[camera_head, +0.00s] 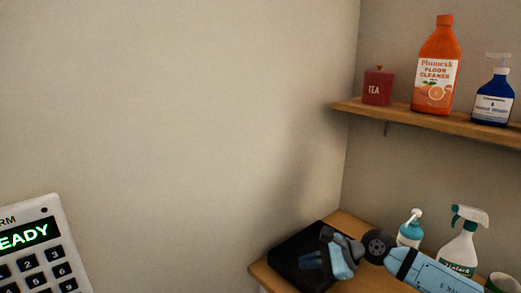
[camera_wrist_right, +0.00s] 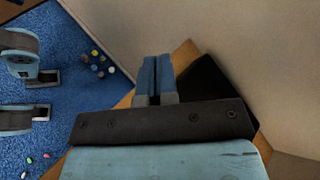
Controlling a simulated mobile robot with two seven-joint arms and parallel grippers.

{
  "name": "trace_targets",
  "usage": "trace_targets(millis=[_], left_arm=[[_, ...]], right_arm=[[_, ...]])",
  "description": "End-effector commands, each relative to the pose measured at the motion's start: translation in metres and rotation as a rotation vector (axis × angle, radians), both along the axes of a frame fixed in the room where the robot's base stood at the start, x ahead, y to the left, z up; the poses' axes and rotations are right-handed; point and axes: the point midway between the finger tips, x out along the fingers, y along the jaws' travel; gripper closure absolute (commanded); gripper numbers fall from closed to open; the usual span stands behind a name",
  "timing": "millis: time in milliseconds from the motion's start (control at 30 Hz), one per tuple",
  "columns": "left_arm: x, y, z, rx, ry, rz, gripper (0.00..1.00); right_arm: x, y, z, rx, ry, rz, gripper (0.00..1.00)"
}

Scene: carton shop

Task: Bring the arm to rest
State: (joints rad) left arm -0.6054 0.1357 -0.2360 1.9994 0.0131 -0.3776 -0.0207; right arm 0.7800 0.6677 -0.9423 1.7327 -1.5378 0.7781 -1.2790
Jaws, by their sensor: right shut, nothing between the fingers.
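My right arm (camera_head: 440,277) comes in from the lower right in the head view, pale blue with dark joints. My right gripper (camera_head: 312,264) is shut and empty, above a black tray-like object (camera_head: 290,253) on the lower wooden surface. In the right wrist view, the two blue fingers of the right gripper (camera_wrist_right: 156,62) lie close together with nothing between them. The black object (camera_wrist_right: 200,78) shows beyond and to the right of them. I cannot tell whether the gripper touches it. My left gripper is not in view.
A teal pump bottle (camera_head: 410,230), a white spray bottle (camera_head: 462,245) and a green-white cup (camera_head: 502,283) stand near the arm. A keypad (camera_head: 40,250) reads "READY". Small colored items (camera_wrist_right: 97,62) lie on blue floor.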

Motion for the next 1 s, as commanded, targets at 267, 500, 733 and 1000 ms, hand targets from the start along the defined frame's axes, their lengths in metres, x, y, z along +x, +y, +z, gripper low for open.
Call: trace_targets(millis=[267, 500, 733, 1000], left_arm=[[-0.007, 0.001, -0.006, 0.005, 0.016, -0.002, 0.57], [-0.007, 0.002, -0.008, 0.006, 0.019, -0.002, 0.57], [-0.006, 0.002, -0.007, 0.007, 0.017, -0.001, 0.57], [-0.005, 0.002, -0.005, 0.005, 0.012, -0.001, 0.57]], right_arm=[[-0.053, 0.04, 0.065, 1.07, 0.627, -0.412, 1.0], [-0.076, -0.045, 0.031, 1.878, 1.284, -0.911, 1.0], [-0.161, -0.12, -0.069, -2.078, -1.469, 1.264, 1.0], [-0.255, -0.143, -0.124, -1.609, -1.083, 1.174, 1.0]])
